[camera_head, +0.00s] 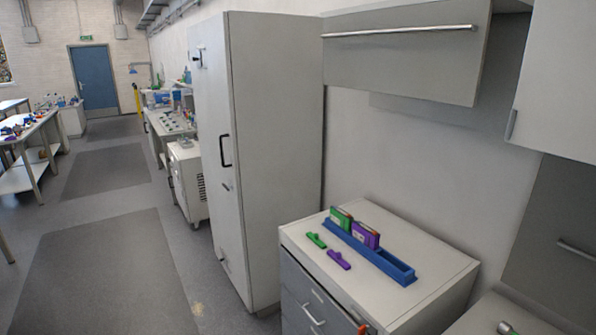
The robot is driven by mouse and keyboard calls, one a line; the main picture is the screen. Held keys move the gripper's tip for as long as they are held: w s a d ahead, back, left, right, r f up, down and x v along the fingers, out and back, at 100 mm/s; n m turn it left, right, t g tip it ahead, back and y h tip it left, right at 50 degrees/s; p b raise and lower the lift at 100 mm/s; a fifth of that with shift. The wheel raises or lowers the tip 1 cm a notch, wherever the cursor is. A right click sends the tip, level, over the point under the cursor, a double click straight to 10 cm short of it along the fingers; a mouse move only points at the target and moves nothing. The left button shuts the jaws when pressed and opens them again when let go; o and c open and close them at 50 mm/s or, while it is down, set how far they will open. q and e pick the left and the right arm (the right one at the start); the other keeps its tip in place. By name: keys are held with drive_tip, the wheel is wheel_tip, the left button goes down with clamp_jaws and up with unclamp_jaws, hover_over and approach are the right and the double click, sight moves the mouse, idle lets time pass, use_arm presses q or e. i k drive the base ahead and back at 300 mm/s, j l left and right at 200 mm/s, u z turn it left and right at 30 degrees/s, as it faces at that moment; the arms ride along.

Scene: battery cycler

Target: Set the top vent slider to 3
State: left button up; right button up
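A tall grey cabinet (268,150) stands in the middle of the view. A small white and dark fixture (198,57) sits high on its narrow front face. It is too small and too steeply angled to tell whether it is the top vent slider, and no scale or number can be read. A black handle (225,150) is lower on the same face, with a small pale fitting (226,186) below it. Neither of my grippers is in view.
A low cabinet (435,285) holds a blue rack (343,241) with green and purple blocks, with a green piece (316,240) and a purple piece (339,260) beside it. Wall cabinets (410,55) hang above. Open floor (105,275) lies left of the tall cabinet.

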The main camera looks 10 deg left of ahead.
sight(197, 58)
drive_tip(key=i+j, duration=0.25)
drive_tip(key=j, duration=0.2)
drive_tip(key=i+j, duration=0.25)
drive_tip(key=j, duration=0.2)
drive_tip(key=i+j, duration=0.3)
drive_tip(key=j, duration=0.15)
drive_tip(key=i+j, duration=0.25)
drive_tip(key=j, duration=0.2)
drive_tip(key=i+j+u, duration=0.1)
drive_tip(key=i+j, duration=0.15)
drive_tip(key=j, duration=0.2)
drive_tip(key=i+j, duration=0.3)
drive_tip(key=j, duration=0.1)
